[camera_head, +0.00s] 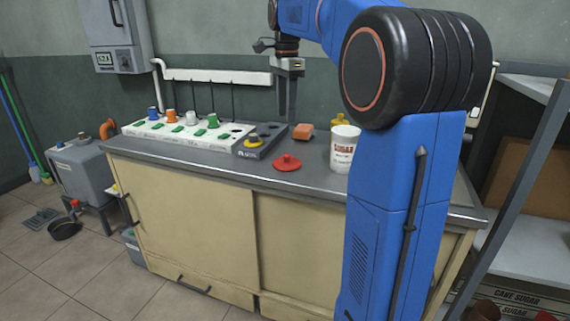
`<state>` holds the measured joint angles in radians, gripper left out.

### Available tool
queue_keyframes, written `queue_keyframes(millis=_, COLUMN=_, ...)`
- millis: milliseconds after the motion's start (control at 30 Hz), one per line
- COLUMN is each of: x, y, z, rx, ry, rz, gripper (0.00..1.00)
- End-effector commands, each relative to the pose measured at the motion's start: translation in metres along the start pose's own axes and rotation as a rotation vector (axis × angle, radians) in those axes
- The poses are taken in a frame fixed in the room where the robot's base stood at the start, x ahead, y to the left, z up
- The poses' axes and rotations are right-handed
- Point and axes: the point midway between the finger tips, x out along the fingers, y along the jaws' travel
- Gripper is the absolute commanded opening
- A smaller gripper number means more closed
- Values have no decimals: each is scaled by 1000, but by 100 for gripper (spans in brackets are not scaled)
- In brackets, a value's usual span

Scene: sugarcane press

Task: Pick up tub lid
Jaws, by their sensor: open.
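The red tub lid (287,163) lies flat on the grey worktop, near its front edge, with a small knob on top. A white tub (344,149) with a red word on its side stands to the right of the lid, partly behind my blue arm. My gripper (290,112) points down above the rear of the worktop, behind the lid in the picture. It is open and apart from the lid. Only one long finger shows clearly.
A white rack (180,136) with several coloured knobs stands left on the worktop (235,166). A grey unit with a yellow button (253,141) is left of the lid. An orange block (303,132) lies behind it. The worktop around the lid is clear.

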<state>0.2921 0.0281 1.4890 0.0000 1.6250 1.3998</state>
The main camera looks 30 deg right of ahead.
Motion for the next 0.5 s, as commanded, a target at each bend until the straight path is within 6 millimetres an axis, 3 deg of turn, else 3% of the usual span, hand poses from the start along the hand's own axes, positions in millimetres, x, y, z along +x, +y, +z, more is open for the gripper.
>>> queue_keyframes(millis=300, x=57, y=1, z=0, rx=-1, ry=0, rz=2, gripper=41)
queue_keyframes(millis=500, x=83, y=1, z=0, rx=-2, ry=0, rz=1, gripper=41)
